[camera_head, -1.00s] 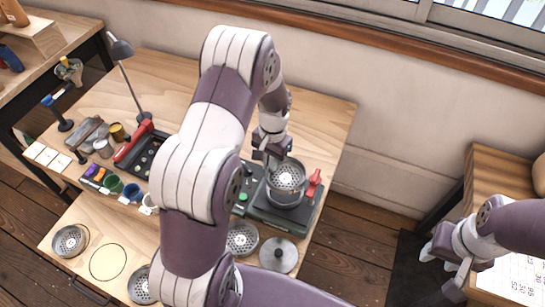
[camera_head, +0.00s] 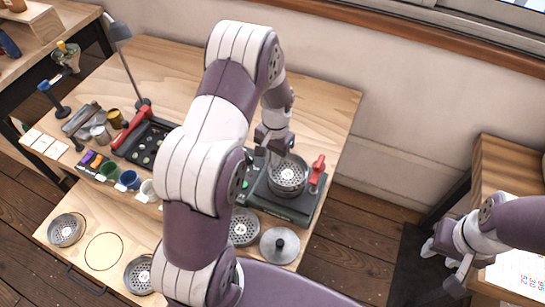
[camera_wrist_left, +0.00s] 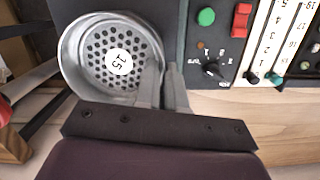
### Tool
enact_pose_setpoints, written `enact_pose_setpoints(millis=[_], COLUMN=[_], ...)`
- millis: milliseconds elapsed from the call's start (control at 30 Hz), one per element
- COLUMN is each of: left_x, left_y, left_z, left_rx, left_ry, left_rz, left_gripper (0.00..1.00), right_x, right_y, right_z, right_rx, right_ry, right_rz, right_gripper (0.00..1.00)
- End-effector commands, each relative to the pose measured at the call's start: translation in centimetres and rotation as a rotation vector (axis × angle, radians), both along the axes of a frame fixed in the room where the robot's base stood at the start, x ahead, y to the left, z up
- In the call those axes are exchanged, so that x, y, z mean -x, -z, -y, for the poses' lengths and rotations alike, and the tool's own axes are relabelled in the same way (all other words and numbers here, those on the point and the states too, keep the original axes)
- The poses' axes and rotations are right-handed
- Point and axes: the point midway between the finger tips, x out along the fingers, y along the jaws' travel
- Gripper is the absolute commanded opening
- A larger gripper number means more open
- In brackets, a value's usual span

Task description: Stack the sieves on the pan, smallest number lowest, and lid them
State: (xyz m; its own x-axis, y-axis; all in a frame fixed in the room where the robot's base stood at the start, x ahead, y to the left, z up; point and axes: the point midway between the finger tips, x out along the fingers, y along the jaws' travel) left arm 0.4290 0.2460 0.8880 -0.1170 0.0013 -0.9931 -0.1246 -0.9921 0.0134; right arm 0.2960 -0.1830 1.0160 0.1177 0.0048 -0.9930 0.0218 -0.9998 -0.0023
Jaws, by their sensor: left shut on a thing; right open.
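My left gripper (camera_head: 275,150) is shut on the rim of a perforated metal sieve (camera_head: 288,172). The sieve is over the dark shaker base (camera_head: 283,205); the pan under it is mostly hidden. In the left wrist view the fingers (camera_wrist_left: 164,70) pinch the wall of this sieve (camera_wrist_left: 100,85), whose round label seems to read 15 or 25. Other sieves lie on the table: at the left (camera_head: 67,230), front middle (camera_head: 138,277) and beside the base (camera_head: 242,228). A knobbed lid (camera_head: 280,245) lies near the table's edge. My right gripper (camera_head: 447,262) is open and empty, off the table.
A red lever (camera_head: 317,170) rises on the base's right side. An empty outlined circle (camera_head: 104,252) lies between two sieves. Several small cups (camera_head: 128,180), a dark tray (camera_head: 145,145) and a lamp (camera_head: 122,40) stand left of my left arm. The back of the table is clear.

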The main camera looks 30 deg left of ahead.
Motion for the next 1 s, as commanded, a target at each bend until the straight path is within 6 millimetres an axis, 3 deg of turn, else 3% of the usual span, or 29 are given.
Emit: enact_pose_setpoints(millis=[1000], left_x=[-0.07], left_y=[0.00], left_z=[0.03], left_rx=[0.000], left_ry=[0.000], left_rz=[0.000], left_gripper=[0.00], right_x=[0.00], right_y=[-0.71], right_z=[0.00], right_rx=[0.000], right_ry=[0.000], right_rz=[0.000], right_gripper=[0.43])
